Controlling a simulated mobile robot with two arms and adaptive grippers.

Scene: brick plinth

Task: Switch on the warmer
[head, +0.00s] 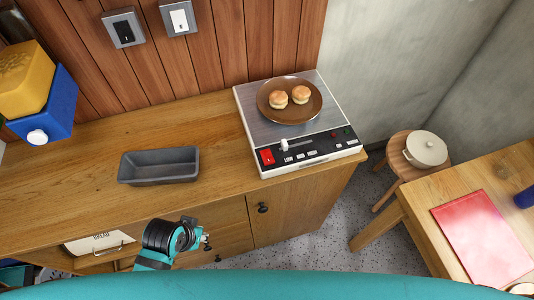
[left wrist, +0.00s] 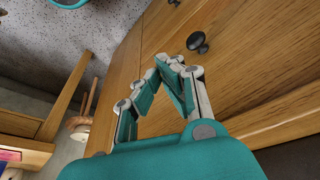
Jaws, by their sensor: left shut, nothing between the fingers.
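The warmer (head: 262,128) is a flat white unit with a grey metal top, at the right end of the wooden counter in the head view. Its front panel carries a red switch (head: 267,157) at the left, a white slider knob (head: 285,145) and several small buttons. A brown plate (head: 287,113) with two buns (head: 278,99) stands on top. My left gripper (head: 206,242) is in front of the cabinet, lower than the counter top and apart from the warmer. In the left wrist view the left gripper (left wrist: 170,66) is shut and empty. My right gripper is not in view.
A grey loaf tin (head: 160,180) stands on the counter left of the warmer. Two wall switches (head: 179,17) are above. A dark cabinet knob (head: 263,208) is near my left gripper; it also shows in the left wrist view (left wrist: 197,42). A table (head: 420,205) stands at the right.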

